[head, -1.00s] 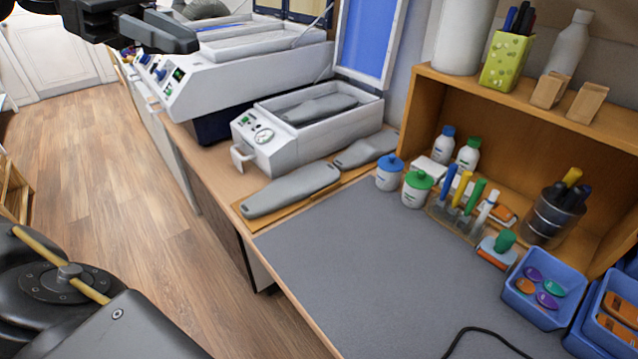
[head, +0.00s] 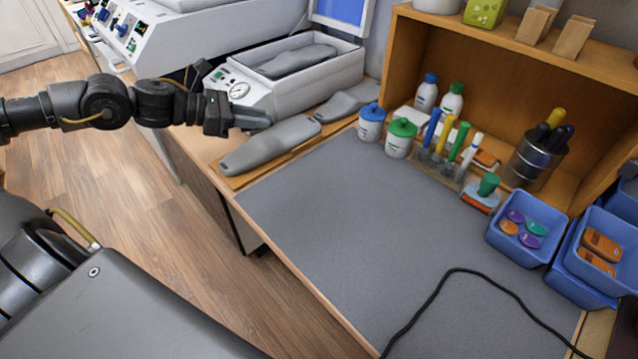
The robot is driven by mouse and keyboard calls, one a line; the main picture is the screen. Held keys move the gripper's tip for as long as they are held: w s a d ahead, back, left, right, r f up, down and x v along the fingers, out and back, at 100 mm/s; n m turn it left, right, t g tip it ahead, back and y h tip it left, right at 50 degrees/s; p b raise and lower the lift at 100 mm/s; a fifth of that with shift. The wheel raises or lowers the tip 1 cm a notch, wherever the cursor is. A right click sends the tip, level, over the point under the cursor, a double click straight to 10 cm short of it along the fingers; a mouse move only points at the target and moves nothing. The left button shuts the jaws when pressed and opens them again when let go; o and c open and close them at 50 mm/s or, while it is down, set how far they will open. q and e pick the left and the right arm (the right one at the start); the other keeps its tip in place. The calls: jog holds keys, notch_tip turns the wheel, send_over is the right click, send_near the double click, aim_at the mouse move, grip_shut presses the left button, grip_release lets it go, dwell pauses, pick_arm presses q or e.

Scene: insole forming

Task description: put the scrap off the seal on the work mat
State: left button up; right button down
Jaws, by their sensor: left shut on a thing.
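My left gripper (head: 252,118) is shut, in front of the small white press and over the far end of a grey insole-shaped form. The scrap cannot be made out between its fingers; it is too small or hidden by them. The work mat (head: 340,225) is a flat grey sheet on the bench, to the right of and nearer than my left gripper, and nothing lies on its middle. The small white press (head: 228,85) has its lid up and a grey form inside; I cannot make out its seal clearly. My right gripper is not in view.
Two grey forms (head: 265,148) lie on a board beyond the mat. Lidded jars (head: 402,140), a marker rack (head: 440,165) and blue bins (head: 527,225) line the mat's far and right sides. A black cable (head: 450,272) crosses its near right part.

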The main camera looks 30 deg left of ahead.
pick_arm(q)
jog(key=shift+f, duration=0.7)
jog(key=shift+w+d+n+p, duration=0.1)
jog(key=shift+d+n+p, duration=0.25)
jog(key=shift+d, duration=0.1)
jog(key=w+d+f+p, duration=0.25)
jog(key=d+p, duration=0.25)
jog(key=d, duration=0.3)
send_over(318, 184)
jog(key=f, duration=0.6)
jog(key=shift+s+a+f+p, duration=0.1)
jog(key=shift+a+p, duration=0.3)
jog(key=shift+d+f, duration=0.25)
jog(key=shift+f, duration=0.15)
jog(key=f+p, duration=0.2)
jog(key=f, duration=0.1)
jog(key=shift+d, duration=0.2)
jog(key=shift+f, duration=0.2)
